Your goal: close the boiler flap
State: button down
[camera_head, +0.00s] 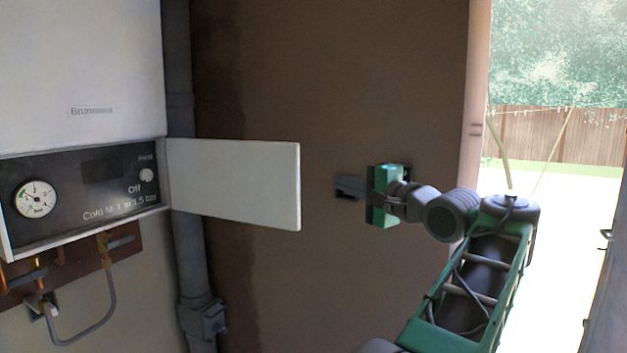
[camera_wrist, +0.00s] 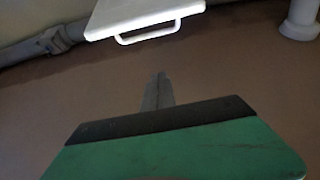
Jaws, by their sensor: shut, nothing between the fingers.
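The boiler flap (camera_head: 235,183) is a white rectangular panel, swung wide open from the right end of the boiler's control panel (camera_head: 95,195). In the wrist view the flap (camera_wrist: 135,12) is at the top, with a white loop handle (camera_wrist: 148,32) on its lower side. The handle is hidden in the head view. My gripper (camera_head: 342,188) is shut and empty, to the right of the flap's free edge and apart from it. In the wrist view its fingers (camera_wrist: 157,82) point toward the flap, with a gap between.
The white boiler (camera_head: 80,70) hangs at the left. A grey pipe (camera_head: 187,250) runs down behind the flap. Copper pipes (camera_head: 60,275) sit under the boiler. Brown plaster wall (camera_head: 330,80) fills the middle. A bright doorway (camera_head: 550,220) is at the right.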

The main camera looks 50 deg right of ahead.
jog(key=w+a+p, duration=0.2)
jog(key=w, duration=0.7)
jog(key=shift+w+a, duration=0.15)
jog(key=shift+a, duration=0.05)
